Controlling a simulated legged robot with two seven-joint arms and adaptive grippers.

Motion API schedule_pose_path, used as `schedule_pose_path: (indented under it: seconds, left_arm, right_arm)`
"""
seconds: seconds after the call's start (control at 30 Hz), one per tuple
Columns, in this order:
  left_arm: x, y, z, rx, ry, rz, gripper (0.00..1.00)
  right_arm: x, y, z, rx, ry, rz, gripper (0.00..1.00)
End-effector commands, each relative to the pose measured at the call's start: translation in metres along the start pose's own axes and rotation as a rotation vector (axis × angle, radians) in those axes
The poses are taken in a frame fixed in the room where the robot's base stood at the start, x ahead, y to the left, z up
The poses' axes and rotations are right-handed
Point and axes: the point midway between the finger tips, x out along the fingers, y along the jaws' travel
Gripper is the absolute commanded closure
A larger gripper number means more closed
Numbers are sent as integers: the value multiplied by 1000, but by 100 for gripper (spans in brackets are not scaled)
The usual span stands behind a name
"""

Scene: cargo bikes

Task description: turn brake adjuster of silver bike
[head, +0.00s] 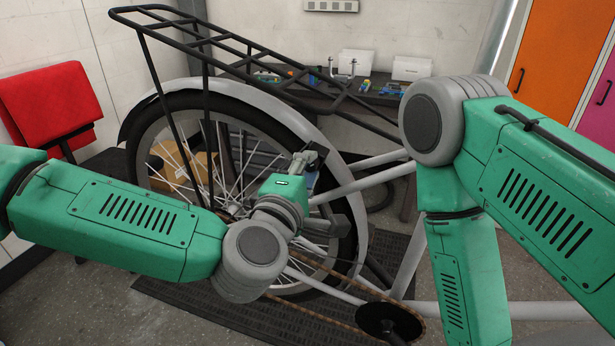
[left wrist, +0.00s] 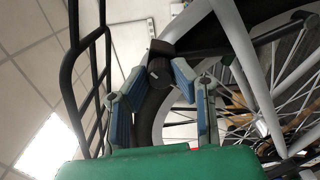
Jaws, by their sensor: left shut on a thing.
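The silver bike (head: 365,181) stands with its rear wheel in the middle of the head view. My left gripper (head: 313,166) is at this wheel, beside the silver frame tubes. In the left wrist view my left gripper (left wrist: 159,82) has its two blue-padded fingers closed in on the sides of a small dark round knob, the brake adjuster (left wrist: 159,68). In the head view my own wrist and fingers mostly hide the adjuster. My right arm comes down on the right, and its gripper is out of view.
The chain and crank (head: 388,322) are low in front. A red chair (head: 50,102) stands at left. A workbench (head: 330,98) with small items is behind the bike.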

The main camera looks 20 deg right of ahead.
Motion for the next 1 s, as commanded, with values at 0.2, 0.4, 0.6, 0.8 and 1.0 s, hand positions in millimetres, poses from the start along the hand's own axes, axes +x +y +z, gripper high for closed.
schedule_pose_path:
  seconds: [0.2, 0.4, 0.6, 0.8, 1.0]
  left_arm:
    - [1, -3, -4, -201, 9, 0, 100]
    - [2, -2, -4, -357, 9, 1, 100]
    - [2, -1, -4, -469, 10, 2, 100]
    - [2, -1, -4, -535, 10, 2, 100]
    - [2, 0, -4, -559, 10, 2, 100]
  right_arm:
    - [15, 0, 1, 0, 0, 0, 60]
    - [23, 0, 1, 0, 0, 0, 60]
    - [29, 0, 2, 0, 0, 0, 60]
    - [32, 0, 2, 0, 0, 0, 60]
    - [33, 0, 2, 0, 0, 0, 60]
